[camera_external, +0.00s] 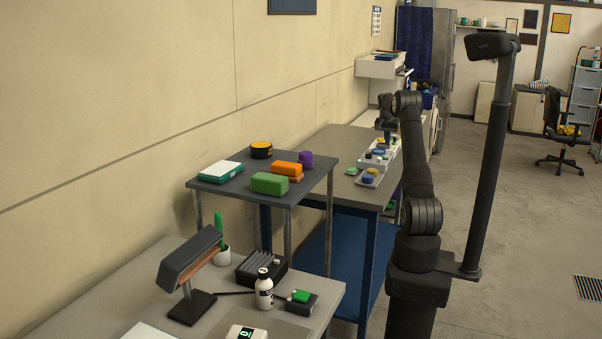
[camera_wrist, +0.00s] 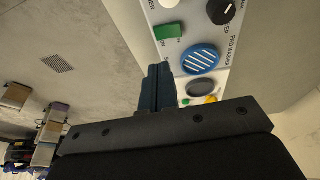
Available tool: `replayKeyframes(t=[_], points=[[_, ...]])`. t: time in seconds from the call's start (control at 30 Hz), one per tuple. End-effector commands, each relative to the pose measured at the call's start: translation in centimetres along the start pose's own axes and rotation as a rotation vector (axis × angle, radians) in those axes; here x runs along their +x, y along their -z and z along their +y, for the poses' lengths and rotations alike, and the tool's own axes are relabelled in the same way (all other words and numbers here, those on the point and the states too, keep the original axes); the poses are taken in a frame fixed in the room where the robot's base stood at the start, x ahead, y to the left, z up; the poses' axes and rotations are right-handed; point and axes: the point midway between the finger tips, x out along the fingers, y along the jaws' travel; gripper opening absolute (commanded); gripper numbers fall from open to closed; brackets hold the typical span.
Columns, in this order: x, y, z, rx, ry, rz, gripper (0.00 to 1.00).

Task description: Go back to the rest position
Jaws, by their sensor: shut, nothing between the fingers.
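My gripper (camera_wrist: 157,86) shows in the wrist view with its dark fingers together and nothing between them. It is over or beside a white control panel (camera_wrist: 196,50) that carries a green switch (camera_wrist: 168,31), a blue slatted round part (camera_wrist: 200,59) and a black knob (camera_wrist: 221,11). In the external view my arm stands upright at the right, and its end (camera_external: 387,125) reaches away over the far grey bench, near the white panel there. The fingertips are too small to make out in that view.
A raised shelf (camera_external: 237,193) holds green and orange blocks (camera_external: 269,184), a purple piece and a scale. The near bench (camera_external: 110,305) holds a tilted lamp-like stand (camera_external: 190,258), a white bottle (camera_external: 264,288) and a dark block. Open floor lies right of my arm.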

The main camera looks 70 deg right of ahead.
Motion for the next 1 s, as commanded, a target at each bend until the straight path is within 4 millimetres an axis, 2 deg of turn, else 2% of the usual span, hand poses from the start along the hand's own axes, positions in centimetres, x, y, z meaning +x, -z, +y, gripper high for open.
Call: replayKeyframes(t=[0.03,0.13,0.2,0.6,1.0], points=[[1.2,-0.1,-0.3,-0.001,-0.001,-0.003,0.00],[2.9,0.1,-0.6,-0.002,-0.004,0.000,0.00],[0.5,0.2,-0.6,-0.001,-0.001,0.006,0.00],[-7.3,0.2,-0.5,0.005,-0.001,0.003,0.00],[-6.7,1.4,0.6,0.404,0.045,-0.089,0.00]])
